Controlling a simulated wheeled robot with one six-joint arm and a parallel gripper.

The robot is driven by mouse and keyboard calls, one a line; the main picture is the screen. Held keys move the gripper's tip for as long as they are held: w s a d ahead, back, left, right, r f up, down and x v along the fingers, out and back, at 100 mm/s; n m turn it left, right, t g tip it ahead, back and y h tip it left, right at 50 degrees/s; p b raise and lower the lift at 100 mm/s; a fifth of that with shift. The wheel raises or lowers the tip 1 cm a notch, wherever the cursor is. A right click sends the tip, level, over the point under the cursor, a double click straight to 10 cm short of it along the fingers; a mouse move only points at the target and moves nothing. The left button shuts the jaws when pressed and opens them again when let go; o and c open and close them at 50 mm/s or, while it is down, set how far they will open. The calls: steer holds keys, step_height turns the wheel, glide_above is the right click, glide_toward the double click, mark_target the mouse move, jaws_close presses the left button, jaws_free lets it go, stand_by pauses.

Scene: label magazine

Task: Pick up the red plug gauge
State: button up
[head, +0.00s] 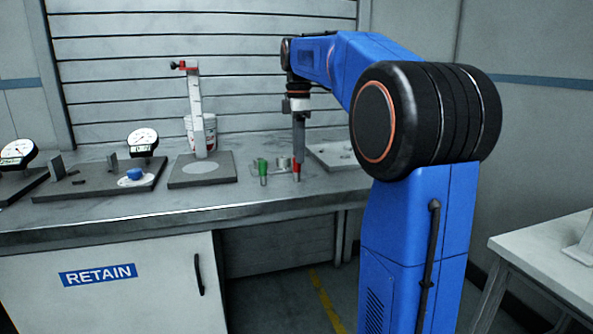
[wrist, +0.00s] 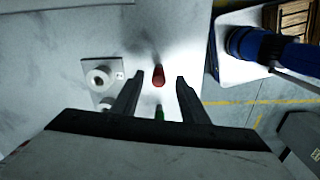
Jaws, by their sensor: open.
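The red plug gauge (wrist: 158,76) shows between and just beyond my open fingers in the wrist view. In the head view a bit of its red (head: 296,164) shows on the bench right at my gripper (head: 299,158), partly hidden by the fingers. My gripper points down at it and also shows in the wrist view (wrist: 163,77) with its two fingers apart and nothing held. A green plug gauge (head: 263,170) stands upright just left of the red one; its green end (wrist: 159,112) shows lower between the fingers in the wrist view.
A plate with grey cylinders (wrist: 101,77) lies left of the fingers in the wrist view. On the bench (head: 130,213) stand a gauge stand (head: 203,171) and dial gauges (head: 142,140) to the left. A flat plate (head: 333,154) lies behind right of my gripper.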

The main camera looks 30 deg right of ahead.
mark_target(297, 171)
steer(key=shift+w+a+f, duration=0.1)
steer(key=shift+f, duration=1.45)
steer(key=shift+w+a+f, duration=0.1)
steer(key=shift+f, duration=1.45)
steer(key=shift+c, duration=0.5)
jaws_close()
